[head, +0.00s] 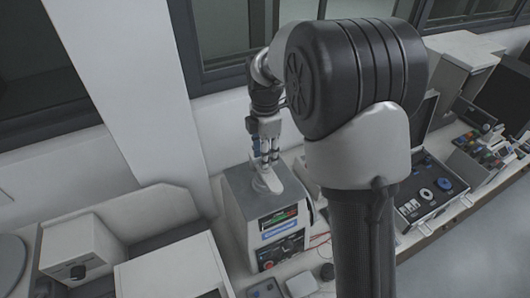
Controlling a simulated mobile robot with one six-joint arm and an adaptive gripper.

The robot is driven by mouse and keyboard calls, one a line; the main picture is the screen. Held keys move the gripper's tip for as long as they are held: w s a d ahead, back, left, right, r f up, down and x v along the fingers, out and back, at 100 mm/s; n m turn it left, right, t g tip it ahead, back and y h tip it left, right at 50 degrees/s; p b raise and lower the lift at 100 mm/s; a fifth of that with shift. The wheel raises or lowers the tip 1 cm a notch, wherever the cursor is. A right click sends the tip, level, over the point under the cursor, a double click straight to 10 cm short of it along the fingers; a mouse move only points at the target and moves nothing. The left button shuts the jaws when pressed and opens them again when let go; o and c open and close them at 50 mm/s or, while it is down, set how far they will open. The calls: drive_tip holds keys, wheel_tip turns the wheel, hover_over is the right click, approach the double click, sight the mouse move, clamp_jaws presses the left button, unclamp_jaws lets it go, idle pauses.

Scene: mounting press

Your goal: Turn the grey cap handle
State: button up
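The mounting press (240,205) is a grey box with a dark front panel, a green display and a blue label. It stands on the bench in the lower middle of the head view. A light grey round cap (267,184) shows on its top. My gripper (266,165) points down right above the cap, with its fingers close to or at the handle. The handle itself is too small and too covered by the fingers to make out. I cannot tell whether the fingers touch it or how far they are closed.
White box-shaped equipment (78,250) stands left of the press. An open case (432,192) with blue and white parts lies to the right. A wall and dark-framed windows (225,70) are close behind. My arm covers the bench just right of the press.

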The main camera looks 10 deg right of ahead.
wheel_tip(320, 180, up, 12)
idle(0.5)
drive_tip(key=s+f+m+t+b, duration=0.2)
drive_tip(key=s+f+m+b, duration=0.8)
drive_tip(key=s+f+b, duration=0.2)
drive_tip(key=s+f+m+t+b, duration=0.2)
drive_tip(key=s+f+m+b, duration=0.8)
drive_tip(key=s, duration=0.6)
drive_tip(key=shift+s+f+t+b, duration=0.3)
drive_tip(key=shift+s+f+b, duration=0.05)
drive_tip(key=shift+f+b, duration=0.6)
drive_tip(key=shift+o, duration=0.4)
drive_tip(key=shift+d, duration=0.1)
